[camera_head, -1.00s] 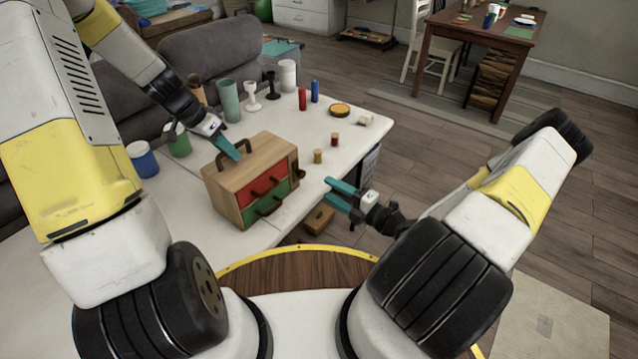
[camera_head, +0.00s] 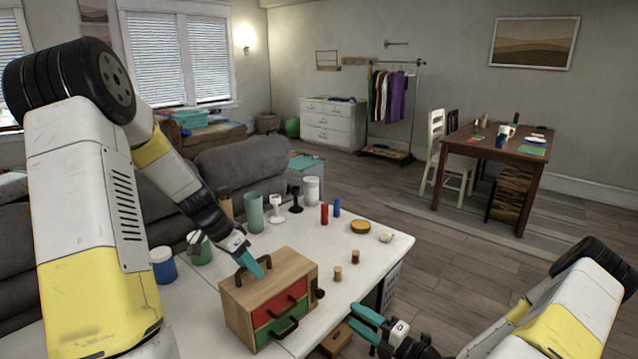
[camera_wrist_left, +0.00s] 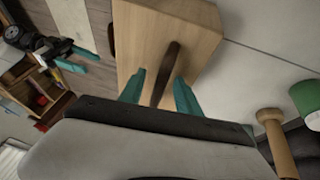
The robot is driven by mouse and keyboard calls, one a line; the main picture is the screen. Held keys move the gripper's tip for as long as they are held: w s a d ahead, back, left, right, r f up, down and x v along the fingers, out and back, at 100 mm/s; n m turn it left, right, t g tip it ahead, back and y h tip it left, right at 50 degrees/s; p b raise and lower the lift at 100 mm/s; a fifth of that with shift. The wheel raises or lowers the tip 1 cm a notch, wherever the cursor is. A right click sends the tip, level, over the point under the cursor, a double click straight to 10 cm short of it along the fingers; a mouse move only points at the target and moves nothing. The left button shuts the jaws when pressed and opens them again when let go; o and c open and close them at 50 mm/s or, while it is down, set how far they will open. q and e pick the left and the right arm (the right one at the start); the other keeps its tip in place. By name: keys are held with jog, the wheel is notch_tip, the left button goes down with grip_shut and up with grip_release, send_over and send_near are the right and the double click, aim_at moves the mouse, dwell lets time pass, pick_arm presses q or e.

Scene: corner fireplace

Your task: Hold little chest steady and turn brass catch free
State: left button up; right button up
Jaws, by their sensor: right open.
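The little wooden chest (camera_head: 262,292) stands on the white table, with one red and one green drawer front. Its dark top handle (camera_wrist_left: 167,70) runs between my left gripper's teal fingers (camera_wrist_left: 160,92) in the left wrist view. A gap shows beside the handle, so the left gripper looks open around it. A small dark knob-like piece (camera_head: 319,294) sits on the chest's right side; it may be the catch, but its brass colour is not clear. My right gripper (camera_head: 362,322) is open and empty, to the right of the chest and apart from it.
Behind the chest stand a teal cup (camera_head: 253,213), white and black goblets, and blue and green jars. A small wooden box (camera_head: 336,338) is below the table edge.

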pick_arm(q)
jog(key=shift+o, duration=0.2)
jog(key=o, duration=0.5)
